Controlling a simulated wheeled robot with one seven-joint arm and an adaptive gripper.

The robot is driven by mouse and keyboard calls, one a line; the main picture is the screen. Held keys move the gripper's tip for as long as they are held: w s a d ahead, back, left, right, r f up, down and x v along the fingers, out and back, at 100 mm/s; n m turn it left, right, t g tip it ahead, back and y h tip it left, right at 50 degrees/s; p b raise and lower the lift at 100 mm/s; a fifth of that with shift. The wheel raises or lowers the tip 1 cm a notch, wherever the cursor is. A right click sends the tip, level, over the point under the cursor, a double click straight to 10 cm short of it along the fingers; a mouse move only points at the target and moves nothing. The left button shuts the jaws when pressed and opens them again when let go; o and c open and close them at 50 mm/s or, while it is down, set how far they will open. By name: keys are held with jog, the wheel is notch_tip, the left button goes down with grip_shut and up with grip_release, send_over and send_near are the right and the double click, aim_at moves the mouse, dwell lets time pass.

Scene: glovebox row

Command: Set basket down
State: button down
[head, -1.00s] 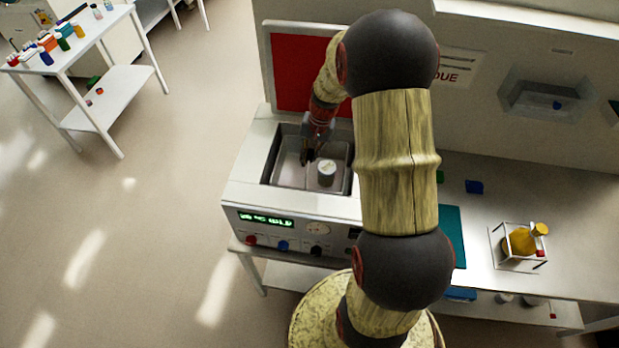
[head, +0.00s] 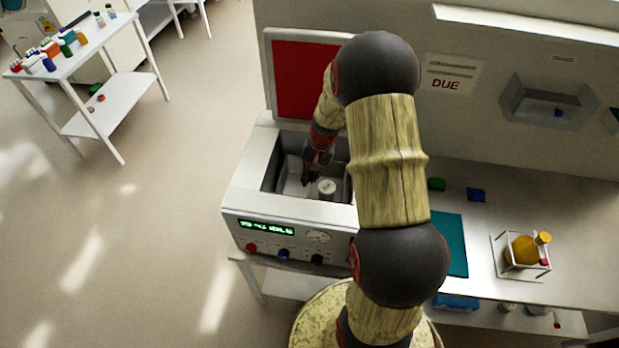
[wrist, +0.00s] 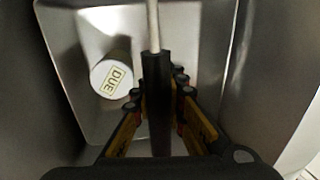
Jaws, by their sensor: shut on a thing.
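The basket (wrist: 185,25) is a shiny metal tray with raised walls and an upright rod handle (wrist: 153,25) with a dark grip. It is down inside the open well of the bench machine (head: 245,195); in the head view my arm partly covers it. My gripper (head: 315,172) is inside the well, shut on the handle's dark grip. I cannot tell whether the basket's underside touches the well floor.
The well's grey walls stand close around the basket. A red panel (head: 308,75) rises behind the machine. On the bench to the right are a teal mat (head: 450,245), green and blue blocks, and an amber flask (head: 524,248) in a frame.

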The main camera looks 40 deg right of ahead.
jog(key=c, duration=1.8)
grip_release()
notch_tip(320, 180, up, 12)
jog(key=s+d+p, duration=0.1)
jog(key=s, duration=0.1)
jog(key=s+a+r+n+t, duration=0.1)
jog(key=a+r+n, duration=0.2)
jog(key=a+r, duration=0.6)
jog(key=s+a+r+n+t, duration=0.1)
jog(key=s+a+r+n, duration=0.2)
jog(key=s+a+r, duration=0.3)
jog(key=s+a+r+n+t+h, duration=0.1)
jog(key=s+a+r+n+t, duration=0.1)
jog(key=s+a+r, duration=0.4)
jog(key=s+a+n, duration=0.1)
jog(key=s+a, duration=0.2)
jog(key=s, duration=0.2)
jog(key=shift+s+r+n, duration=0.25)
jog(key=shift+n, duration=0.05)
